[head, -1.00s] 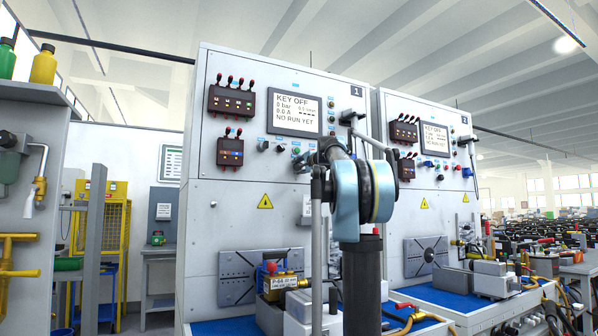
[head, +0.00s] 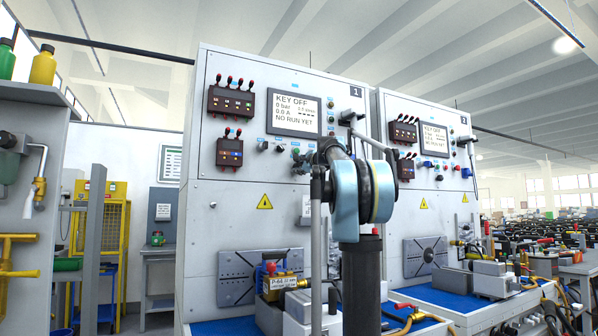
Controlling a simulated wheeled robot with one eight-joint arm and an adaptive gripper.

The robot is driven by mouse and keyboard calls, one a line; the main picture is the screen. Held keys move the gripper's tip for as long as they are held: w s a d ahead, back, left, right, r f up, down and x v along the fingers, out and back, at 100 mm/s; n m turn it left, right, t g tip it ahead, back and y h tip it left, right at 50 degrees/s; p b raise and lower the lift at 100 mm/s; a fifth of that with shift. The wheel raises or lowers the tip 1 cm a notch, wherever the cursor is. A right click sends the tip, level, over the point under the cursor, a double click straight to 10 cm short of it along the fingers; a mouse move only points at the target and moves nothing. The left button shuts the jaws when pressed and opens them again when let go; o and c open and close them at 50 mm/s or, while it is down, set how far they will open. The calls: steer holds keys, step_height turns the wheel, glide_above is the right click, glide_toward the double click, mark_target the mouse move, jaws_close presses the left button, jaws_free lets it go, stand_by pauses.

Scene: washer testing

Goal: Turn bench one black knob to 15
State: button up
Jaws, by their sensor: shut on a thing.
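Bench one (head: 225,190) is the grey test cabinet marked 1 at the middle of the head view. Its screen (head: 297,114) reads KEY OFF, 0 bar and 0.0 A. My gripper (head: 301,161) is small and dark at the lower right of the control row, partly hidden by my arm's blue joint. It appears shut on the black knob, which is covered by the fingers and the arm. The knob's pointer and scale cannot be read.
Two dark switch blocks (head: 231,102) (head: 230,152) are left of the screen. A pump (head: 277,281) sits on the blue bench top below. Bench two (head: 420,215) stands close on the right. A shelf with bottles (head: 43,68) is at far left.

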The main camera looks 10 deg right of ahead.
steer(key=shift+f, duration=0.1)
steer(key=o, duration=1)
steer(key=shift+w+d, duration=0.1)
steer(key=shift+w, duration=0.05)
steer(key=shift+o, duration=0.4)
steer(key=v, duration=1.2)
